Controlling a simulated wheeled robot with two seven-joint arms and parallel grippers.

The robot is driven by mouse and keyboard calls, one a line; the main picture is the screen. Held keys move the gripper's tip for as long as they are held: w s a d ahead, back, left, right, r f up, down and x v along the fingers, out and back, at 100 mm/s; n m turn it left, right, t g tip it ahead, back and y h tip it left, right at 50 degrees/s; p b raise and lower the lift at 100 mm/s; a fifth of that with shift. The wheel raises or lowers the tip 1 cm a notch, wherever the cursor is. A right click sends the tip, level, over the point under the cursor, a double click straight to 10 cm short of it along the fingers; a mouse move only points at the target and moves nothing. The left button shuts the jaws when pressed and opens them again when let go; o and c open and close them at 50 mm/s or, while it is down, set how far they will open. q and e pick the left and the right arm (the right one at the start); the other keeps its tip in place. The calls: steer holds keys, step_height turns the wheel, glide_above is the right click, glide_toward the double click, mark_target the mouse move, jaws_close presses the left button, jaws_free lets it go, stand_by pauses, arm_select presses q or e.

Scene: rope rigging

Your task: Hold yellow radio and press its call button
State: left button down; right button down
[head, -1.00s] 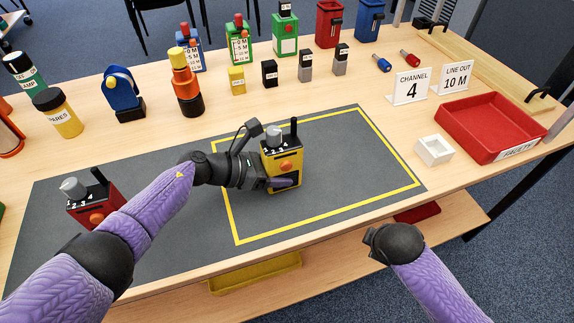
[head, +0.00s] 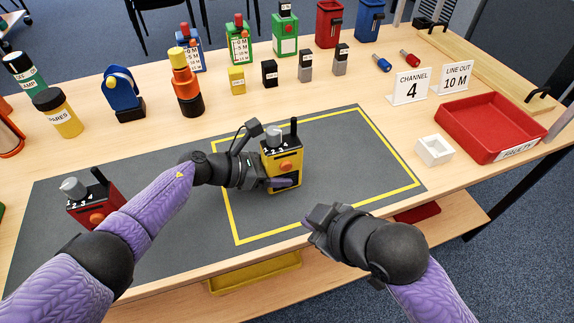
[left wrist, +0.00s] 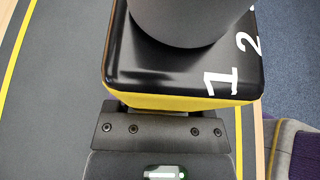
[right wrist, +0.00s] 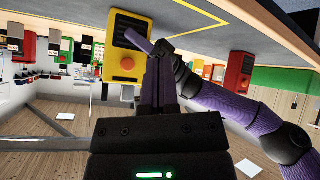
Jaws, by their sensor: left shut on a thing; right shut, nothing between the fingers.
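The yellow radio (head: 284,178) stands upright on the dark mat inside the yellow outline. It has a black top with numbers, a grey knob (head: 273,134), a black antenna and an orange button (head: 286,166) on its front. My left gripper (head: 272,184) is shut on the radio from its left side; the radio's black top and yellow edge fill the left wrist view (left wrist: 180,98). My right gripper (head: 312,226) is shut and empty, in front of and right of the radio, apart from it. The right wrist view shows the radio (right wrist: 111,45) and its orange button (right wrist: 127,64) beyond the fingers.
A red radio (head: 97,203) stands at the mat's left. A small white box (head: 434,150) and red tray (head: 490,127) are at the right, near a "CHANNEL 4" sign (head: 409,87). Several containers line the back. The mat right of the radio is clear.

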glide_toward(281, 173)
steer(key=shift+s+f+x, duration=0.1)
steer(key=shift+s+x, duration=0.05)
steer(key=shift+x, duration=0.6)
steer(key=shift+s+f+x, duration=0.1)
steer(key=shift+f+x, duration=0.05)
steer(key=shift+x, duration=0.6)
steer(key=shift+s+f+x, duration=0.1)
steer(key=shift+s+x, duration=0.05)
steer(key=shift+x, duration=0.65)
steer(key=shift+w, duration=0.1)
steer(key=shift+w+a, duration=0.15)
steer(key=shift+w, duration=0.15)
steer(key=shift+w+a, duration=0.1)
steer(key=shift+w, duration=0.25)
stand_by(0.7)
steer(key=shift+s+d, duration=0.25)
steer(key=shift+s, duration=0.55)
steer(key=shift+s+d, duration=0.25)
steer(key=shift+s, duration=0.55)
steer(key=shift+s+d, duration=0.3)
steer(key=shift+s, duration=0.5)
steer(key=shift+s+d, duration=0.25)
steer(key=shift+s, duration=0.55)
